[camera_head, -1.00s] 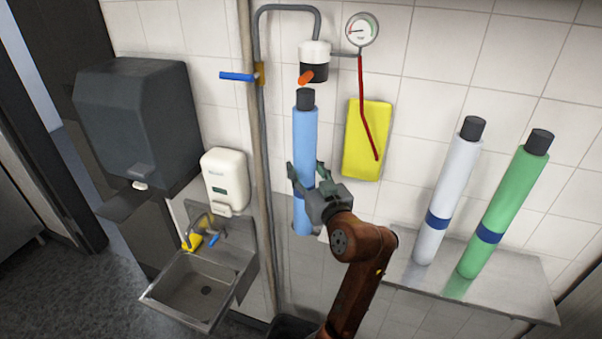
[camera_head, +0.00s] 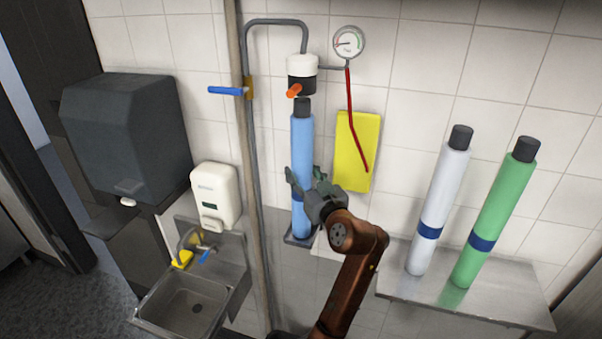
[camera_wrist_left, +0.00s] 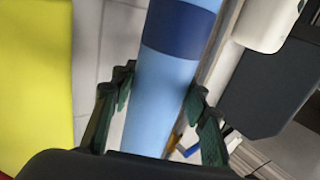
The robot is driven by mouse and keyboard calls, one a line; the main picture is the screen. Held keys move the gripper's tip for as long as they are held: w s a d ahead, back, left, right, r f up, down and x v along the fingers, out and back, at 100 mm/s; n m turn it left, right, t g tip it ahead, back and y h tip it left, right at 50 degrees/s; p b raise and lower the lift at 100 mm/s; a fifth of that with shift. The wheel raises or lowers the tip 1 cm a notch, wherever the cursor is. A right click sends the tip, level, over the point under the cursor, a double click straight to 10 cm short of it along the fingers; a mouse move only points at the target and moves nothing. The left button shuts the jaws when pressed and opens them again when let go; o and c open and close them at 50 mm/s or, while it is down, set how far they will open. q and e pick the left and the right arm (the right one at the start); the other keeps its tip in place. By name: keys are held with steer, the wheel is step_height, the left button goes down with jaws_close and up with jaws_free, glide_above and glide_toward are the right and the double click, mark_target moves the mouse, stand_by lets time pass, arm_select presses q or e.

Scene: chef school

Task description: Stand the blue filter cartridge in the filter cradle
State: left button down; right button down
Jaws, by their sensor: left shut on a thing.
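The blue filter cartridge (camera_head: 302,150) is upright in the head view, with a black cap and a dark blue band. My left gripper (camera_head: 304,178) is shut around its middle. In the wrist view the green fingers (camera_wrist_left: 160,88) lie on either side of the cartridge (camera_wrist_left: 158,85). The filter cradle (camera_head: 291,240) shows as a small dark base at the cartridge's lower end. I cannot tell whether the cartridge rests on it. The cap is just below the black and white filter head (camera_head: 302,68). My right gripper is not in view.
A white cartridge (camera_head: 440,200) and a green cartridge (camera_head: 496,212) stand on a steel shelf (camera_head: 520,292) to the right. A pipe with a blue lever (camera_head: 226,90) runs at the left. A gauge (camera_head: 349,43) and yellow card (camera_head: 358,135) are on the wall.

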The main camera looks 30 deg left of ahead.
arm_select(q)
steer(key=shift+r, duration=0.1)
steer(key=c, duration=1.2)
jaws_free()
steer(key=shift+o, duration=0.8)
steer(key=shift+f, duration=0.25)
steer(key=v, duration=1.2)
steer(key=shift+r, duration=0.15)
